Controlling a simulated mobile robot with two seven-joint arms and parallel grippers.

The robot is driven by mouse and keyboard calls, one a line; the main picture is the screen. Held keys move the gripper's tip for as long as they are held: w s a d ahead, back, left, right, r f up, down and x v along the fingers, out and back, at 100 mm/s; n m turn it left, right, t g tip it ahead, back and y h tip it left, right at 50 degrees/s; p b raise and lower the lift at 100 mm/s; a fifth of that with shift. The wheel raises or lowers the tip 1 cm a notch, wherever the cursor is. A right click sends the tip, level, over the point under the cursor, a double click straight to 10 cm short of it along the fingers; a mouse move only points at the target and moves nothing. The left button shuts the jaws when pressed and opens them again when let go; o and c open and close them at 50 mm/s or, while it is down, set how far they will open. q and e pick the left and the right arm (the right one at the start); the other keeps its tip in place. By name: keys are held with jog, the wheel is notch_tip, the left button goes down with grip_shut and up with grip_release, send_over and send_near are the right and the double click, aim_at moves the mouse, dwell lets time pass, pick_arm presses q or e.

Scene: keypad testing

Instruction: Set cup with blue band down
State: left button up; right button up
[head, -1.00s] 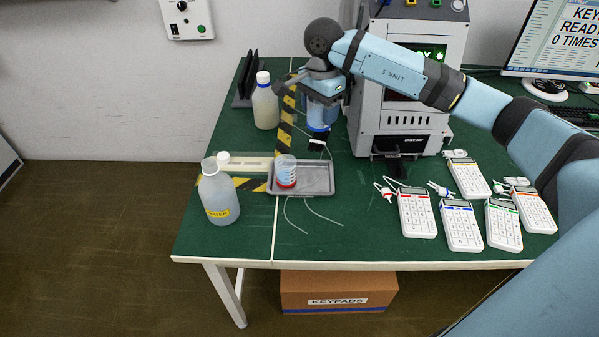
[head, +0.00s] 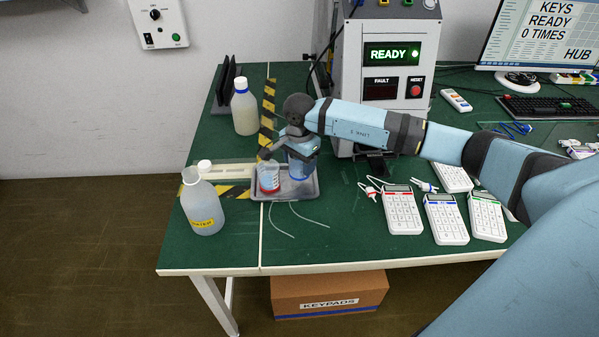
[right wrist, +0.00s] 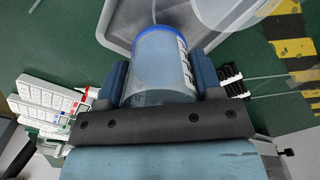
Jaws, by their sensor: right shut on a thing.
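The cup with the blue band (head: 301,170) is a clear cup, upright at the right part of the grey metal tray (head: 314,190). My right gripper (head: 299,152) is shut on it from above. In the right wrist view the cup (right wrist: 158,68) sits between both fingers, with the tray (right wrist: 117,28) beyond it. I cannot tell whether its base touches the tray. A cup with a red band (head: 269,178) stands in the tray just to its left. My left gripper is not in view.
A water bottle (head: 203,210) stands left of the tray, and a yellowish bottle (head: 245,112) behind it. Several keypads (head: 402,212) lie to the right. The tester (head: 385,85) with a READY display stands behind my arm. Thin wires (head: 292,215) lie in front of the tray.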

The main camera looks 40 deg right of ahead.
aim_at(299, 171)
jog(key=shift+f, duration=1.95)
jog(key=shift+f, duration=0.1)
jog(key=shift+f+b, duration=0.15)
jog(key=shift+b, duration=0.2)
jog(key=o, duration=0.9)
jog(key=shift+r, duration=0.2)
jog(key=shift+r+p, duration=0.25)
jog(key=shift+p, duration=0.05)
notch_tip(299, 171, up, 12)
jog(key=shift+f, duration=0.2)
